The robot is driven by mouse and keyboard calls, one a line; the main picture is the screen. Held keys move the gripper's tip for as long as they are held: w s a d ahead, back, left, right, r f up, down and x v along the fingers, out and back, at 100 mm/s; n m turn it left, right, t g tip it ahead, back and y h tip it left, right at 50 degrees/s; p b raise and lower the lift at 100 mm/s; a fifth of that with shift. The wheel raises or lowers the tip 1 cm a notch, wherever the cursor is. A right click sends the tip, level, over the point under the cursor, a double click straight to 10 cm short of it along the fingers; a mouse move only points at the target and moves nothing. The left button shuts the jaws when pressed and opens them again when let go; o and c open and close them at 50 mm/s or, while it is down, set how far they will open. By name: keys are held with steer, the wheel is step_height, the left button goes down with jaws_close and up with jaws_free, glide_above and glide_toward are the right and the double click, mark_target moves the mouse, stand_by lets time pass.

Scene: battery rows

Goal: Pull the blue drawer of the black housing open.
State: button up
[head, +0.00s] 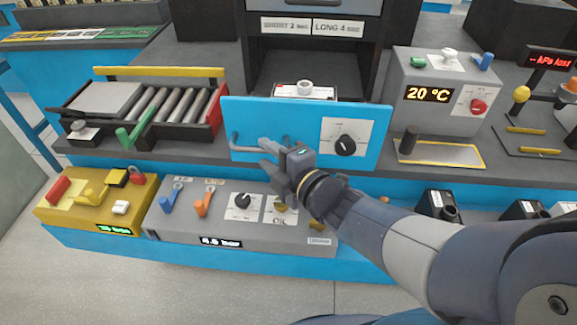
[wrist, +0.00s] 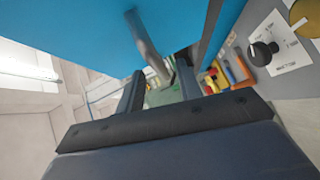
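The blue drawer front (head: 270,115) stands across the lower part of the black housing (head: 385,60). It carries a bar handle (head: 236,147) at its lower left and a white dial plate at its right. My gripper (head: 264,154) is at the handle's right part, in front of the drawer. In the wrist view, the handle (wrist: 148,45) runs from the blue drawer front (wrist: 80,25) down between the two fingers of my gripper (wrist: 159,72). The fingers are apart, with space around the bar. I cannot tell whether one touches it.
A grey control box (head: 180,220) with levers and a dial lies below my gripper, beside a yellow box (head: 95,205). A roller tray (head: 150,105) stands left of the drawer. A grey temperature box (head: 440,90) stands to its right. Floor (head: 150,290) is free in front.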

mark_target(263, 151)
steer(key=p+v, duration=0.2)
steer(key=v, duration=0.5)
steer(key=shift+s, duration=0.2)
steer(key=shift+w+d+f, duration=0.1)
steer(key=shift+b+x, duration=1.4)
steer(key=shift+x, duration=3.95)
